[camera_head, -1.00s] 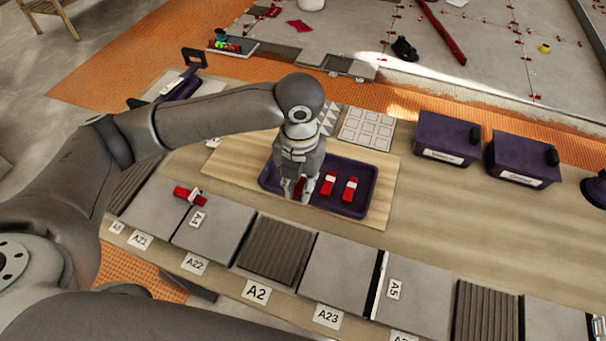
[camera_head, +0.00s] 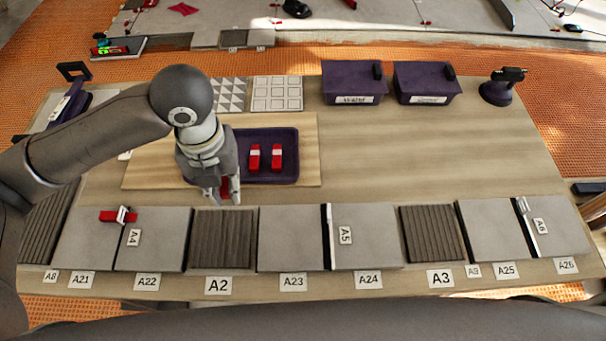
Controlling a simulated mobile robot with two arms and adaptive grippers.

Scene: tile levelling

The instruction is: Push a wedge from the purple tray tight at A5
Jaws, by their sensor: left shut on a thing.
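The purple tray (camera_head: 288,178) lies on a wooden board, with two red wedges with pale bands, a left one (camera_head: 255,160) and a right one (camera_head: 277,160), at its right part. My left gripper (camera_head: 225,194) is shut on another red wedge (camera_head: 225,184), mostly hidden by the fingers, at the tray's front left. The A5 label (camera_head: 345,235) lies on the tile right of a dark gap. A white clip (camera_head: 329,222) stands in that gap, between the A23 and A24 tiles, with no red wedge visible in it. My right gripper is not in view.
At A4 a red wedge (camera_head: 108,216) sits in a white clip across the joint. Another white clip stands at A6 (camera_head: 522,206). Two purple bins (camera_head: 352,84) (camera_head: 427,84) and a suction cup tool (camera_head: 501,88) stand at the back. The table right of the board is clear.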

